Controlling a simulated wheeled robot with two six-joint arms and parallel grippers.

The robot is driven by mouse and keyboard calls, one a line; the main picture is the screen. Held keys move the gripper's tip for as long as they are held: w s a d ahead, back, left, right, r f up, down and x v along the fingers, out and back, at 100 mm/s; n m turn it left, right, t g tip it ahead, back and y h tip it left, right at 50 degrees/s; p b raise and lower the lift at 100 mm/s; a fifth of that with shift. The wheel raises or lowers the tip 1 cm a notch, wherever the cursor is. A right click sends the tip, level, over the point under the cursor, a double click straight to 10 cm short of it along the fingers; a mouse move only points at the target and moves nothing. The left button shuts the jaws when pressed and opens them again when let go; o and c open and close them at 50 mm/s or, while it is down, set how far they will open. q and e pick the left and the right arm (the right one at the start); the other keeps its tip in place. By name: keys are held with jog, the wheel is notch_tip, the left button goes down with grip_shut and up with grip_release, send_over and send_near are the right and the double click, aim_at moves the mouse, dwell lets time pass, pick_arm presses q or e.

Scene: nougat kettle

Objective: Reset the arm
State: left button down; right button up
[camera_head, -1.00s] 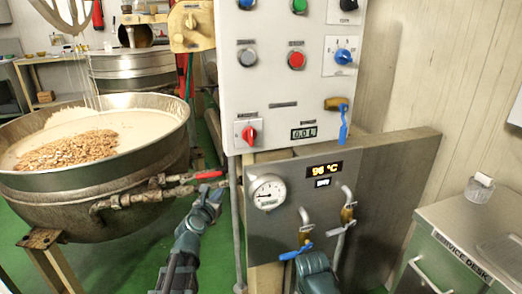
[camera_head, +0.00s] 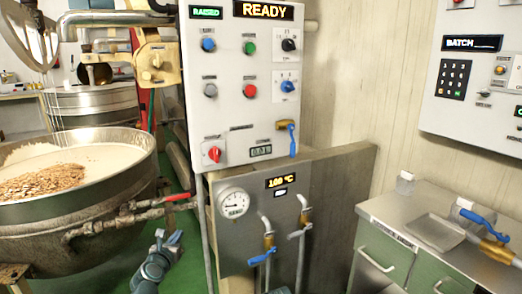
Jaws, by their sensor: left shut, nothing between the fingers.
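My left gripper (camera_head: 168,238) is low in the head view, between the kettle and the steel panel. It is shut and empty, apart from the red-handled valve (camera_head: 181,198) above it. The kettle (camera_head: 100,225) at the left holds a pale mass with brown nuts on top. The white control box (camera_head: 238,130) reads "READY" and "RAISED" on its displays. A small part of my other arm shows at the bottom edge; the right gripper is not in view.
A steel-topped service desk (camera_head: 400,218) with a shallow tray (camera_head: 436,231) and a blue-handled valve (camera_head: 485,224) stands at the right. A batch keypad box (camera_head: 475,90) hangs on the wall above it. Green floor shows around my left gripper.

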pick_arm(q)
jog(key=s+d+f+m+g+h, duration=0.2)
jog(key=s+d+f+m+g, duration=0.4)
jog(key=d+m, duration=0.5)
jog(key=s+d+f+m+g+h, duration=0.2)
jog(key=s+d+f+m+g, duration=0.2)
jog(key=s+d+f+m, duration=0.5)
jog(key=s+f+m+g+y, duration=0.3)
jog(key=s+m+g+y, duration=0.3)
jog(key=s+m, duration=1.1)
jog(key=w+d+r+m+p, duration=0.1)
jog(key=w+r+m+p, duration=0.1)
jog(key=r+p, duration=2.6)
jog(key=shift+w+r+m+h+p, duration=0.3)
jog(key=shift+w+r+p, duration=0.1)
jog(key=shift+w+r, duration=0.25)
